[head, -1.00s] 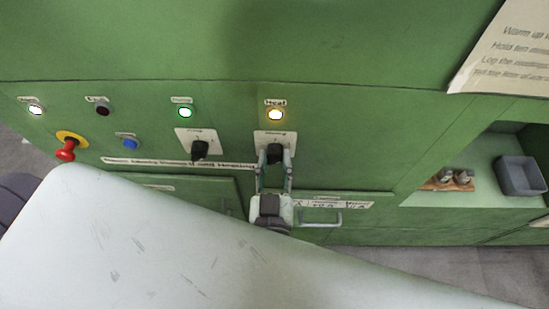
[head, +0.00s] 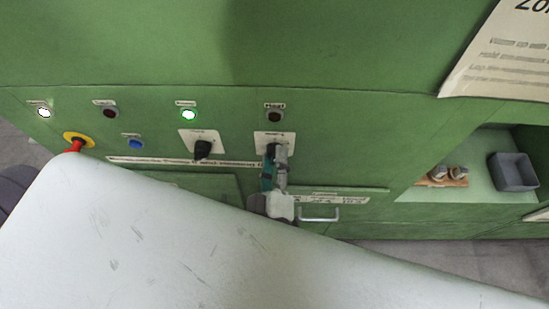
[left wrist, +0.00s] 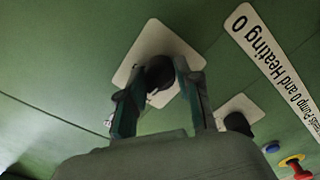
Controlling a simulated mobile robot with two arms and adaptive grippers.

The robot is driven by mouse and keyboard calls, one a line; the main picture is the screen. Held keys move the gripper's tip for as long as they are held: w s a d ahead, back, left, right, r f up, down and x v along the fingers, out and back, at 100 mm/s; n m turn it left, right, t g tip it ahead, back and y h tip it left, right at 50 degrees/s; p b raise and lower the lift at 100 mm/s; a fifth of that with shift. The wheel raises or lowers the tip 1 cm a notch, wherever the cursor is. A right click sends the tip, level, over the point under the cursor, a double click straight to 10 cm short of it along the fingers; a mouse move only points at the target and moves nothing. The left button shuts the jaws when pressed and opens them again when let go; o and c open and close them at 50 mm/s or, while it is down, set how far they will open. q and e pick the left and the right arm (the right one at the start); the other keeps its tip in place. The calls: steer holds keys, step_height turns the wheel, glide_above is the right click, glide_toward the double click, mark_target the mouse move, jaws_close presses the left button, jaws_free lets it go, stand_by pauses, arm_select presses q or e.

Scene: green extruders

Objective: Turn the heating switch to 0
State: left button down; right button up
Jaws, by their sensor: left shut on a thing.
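The heating switch is a black knob (left wrist: 160,72) on a white plate (head: 265,137), below the Heat lamp (head: 275,115) on the green panel. The Heat lamp is dark. My left gripper (head: 275,155) is at this switch and shut on the knob. In the left wrist view its two fingers (left wrist: 160,88) stand on either side of the knob, and the gripper looks turned relative to the panel. The fingers partly hide the knob in the head view, and I cannot read its position. My right gripper is not in view.
A second black switch (head: 203,149) sits to the left, under a lit green lamp (head: 188,115). A red knob on a yellow ring (head: 76,145) and a blue button (head: 134,143) are farther left. A drawer handle (head: 320,217) lies below. A grey bin (head: 514,172) stands in the right recess.

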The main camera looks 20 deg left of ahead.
arm_select(q)
steer(key=shift+n, duration=0.5)
steer(key=c, duration=0.8)
jaws_free()
steer(key=shift+w, duration=0.1)
steer(key=shift+v, duration=3.8)
